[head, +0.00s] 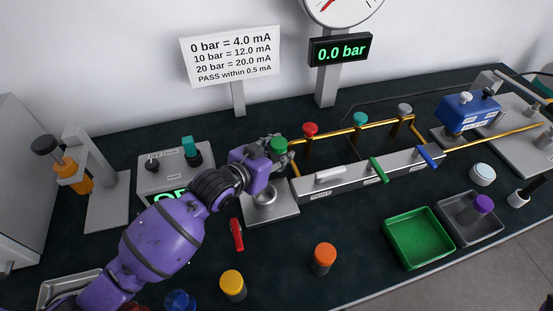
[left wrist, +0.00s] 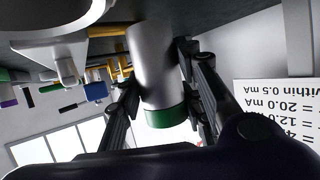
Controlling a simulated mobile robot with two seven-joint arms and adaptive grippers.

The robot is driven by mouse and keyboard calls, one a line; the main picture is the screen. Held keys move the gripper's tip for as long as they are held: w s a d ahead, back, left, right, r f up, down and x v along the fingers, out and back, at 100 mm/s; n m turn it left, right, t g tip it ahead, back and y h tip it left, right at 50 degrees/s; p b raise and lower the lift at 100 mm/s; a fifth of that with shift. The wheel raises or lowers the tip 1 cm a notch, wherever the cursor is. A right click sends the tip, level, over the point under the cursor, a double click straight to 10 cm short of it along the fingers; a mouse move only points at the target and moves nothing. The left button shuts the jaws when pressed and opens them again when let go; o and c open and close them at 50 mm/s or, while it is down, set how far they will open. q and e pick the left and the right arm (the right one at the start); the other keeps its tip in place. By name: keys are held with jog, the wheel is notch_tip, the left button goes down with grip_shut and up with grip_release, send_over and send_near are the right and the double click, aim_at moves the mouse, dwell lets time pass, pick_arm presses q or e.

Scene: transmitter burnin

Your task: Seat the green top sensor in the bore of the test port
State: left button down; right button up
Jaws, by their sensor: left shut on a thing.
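The green top sensor (head: 279,145) is gripped near its top by my left gripper (head: 272,149). In the left wrist view the sensor (left wrist: 155,65) is a grey cylinder with a green band, between the two fingers of my left gripper (left wrist: 160,100). A grey plate (head: 285,213) with a round silver cup (head: 264,196) lies just below and in front of the gripper, at the left end of the manifold; it looks like the test port. The sensor's lower end is hidden in the head view, so I cannot tell whether it touches anything. My right gripper is out of view.
The manifold (head: 345,178) with green and blue levers extends right, with a brass pipe (head: 350,130) behind it. A red handle (head: 237,234), yellow-topped (head: 232,284) and orange-topped (head: 324,257) cylinders stand in front. A green tray (head: 392,238) and grey tray (head: 470,238) lie at right.

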aim_at(276, 161)
pick_arm(q)
jog(key=shift+w+a+f, duration=0.1)
jog(key=shift+w+f, duration=0.05)
jog(key=shift+w, duration=0.05)
jog(key=f, duration=0.3)
jog(key=shift+w+a+f, duration=0.1)
jog(key=shift+w+a, duration=0.15)
jog(key=shift+w, duration=0.1)
jog(key=shift+f, duration=0.35)
jog(key=shift+f, duration=0.2)
jog(key=c, duration=1.5)
grip_release()
jog(key=shift+f, duration=0.1)
jog(key=shift+c, duration=0.2)
jog(key=o, duration=0.3)
jog(key=shift+o, duration=0.2)
